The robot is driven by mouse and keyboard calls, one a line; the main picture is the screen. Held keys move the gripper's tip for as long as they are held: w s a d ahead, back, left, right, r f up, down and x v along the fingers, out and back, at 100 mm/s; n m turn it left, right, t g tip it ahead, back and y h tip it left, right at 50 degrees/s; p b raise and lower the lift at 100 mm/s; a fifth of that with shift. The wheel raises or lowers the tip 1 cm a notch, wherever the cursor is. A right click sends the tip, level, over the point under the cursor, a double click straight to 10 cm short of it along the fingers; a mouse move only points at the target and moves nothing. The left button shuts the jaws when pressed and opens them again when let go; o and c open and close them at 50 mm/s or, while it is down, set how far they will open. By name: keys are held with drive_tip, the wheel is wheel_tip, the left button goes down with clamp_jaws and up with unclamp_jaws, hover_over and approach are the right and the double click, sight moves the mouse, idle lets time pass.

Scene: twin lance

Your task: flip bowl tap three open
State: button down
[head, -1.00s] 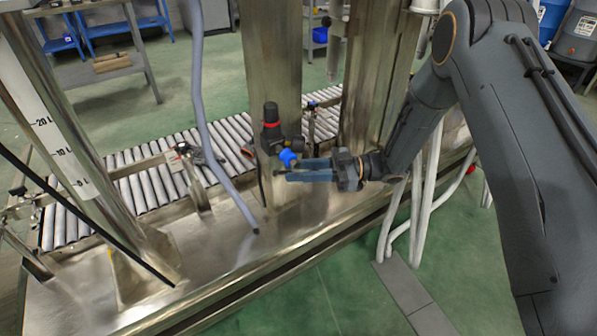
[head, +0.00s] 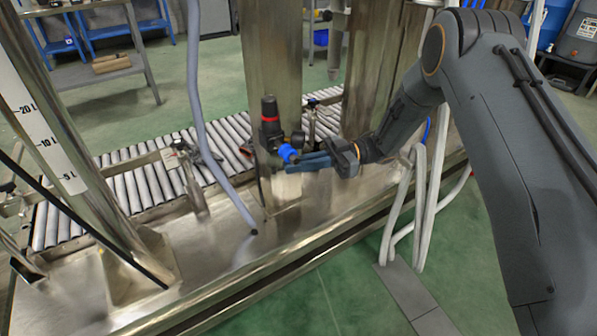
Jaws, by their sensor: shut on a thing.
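The fitting (head: 270,122) on the steel post has a black body with a red ring near its top. A small blue tap part (head: 288,153) sticks out at its lower right. My gripper (head: 292,162) reaches in from the right, its blue-grey fingers pointing left at the blue part. The fingers are close together and shut on the tap at its blue end. The fingers cover part of the tap, so its exact turn is hard to tell.
The steel post (head: 273,60) stands behind the fitting. A grey hose (head: 205,135) hangs to the left. A roller conveyor (head: 130,185) runs behind the steel tray (head: 215,265). White pipes (head: 432,190) stand at the right, near my arm.

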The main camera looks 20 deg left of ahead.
idle(0.3)
drive_tip(key=c, duration=1.9)
unclamp_jaws()
